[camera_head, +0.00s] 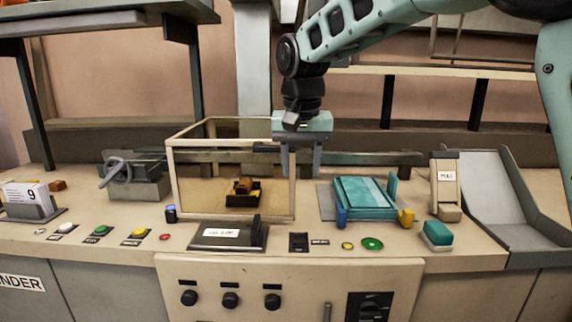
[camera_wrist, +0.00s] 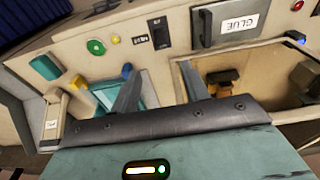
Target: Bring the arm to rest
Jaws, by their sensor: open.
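My gripper (camera_head: 301,163) hangs from my teal arm above the worktop, at the right edge of the clear-walled case (camera_head: 168,175). Its two fingers point down and are apart, with nothing between them. In the wrist view, my gripper (camera_wrist: 162,78) also shows with its fingers spread. A small dark and orange-brown object (camera_head: 243,190) sits inside the case. A teal flat block (camera_head: 364,197) lies in a fixture to the right of my gripper. I cannot tell whether a finger touches the case frame.
A "PULL" lever (camera_head: 446,185) and a grey chute (camera_head: 492,190) stand at the right. A teal stamp-like block (camera_head: 437,234) sits before them. A grey vise-like device (camera_head: 150,183) and a card holder (camera_head: 30,205) stand left. Buttons (camera_head: 372,243) line the front. Shelves hang above.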

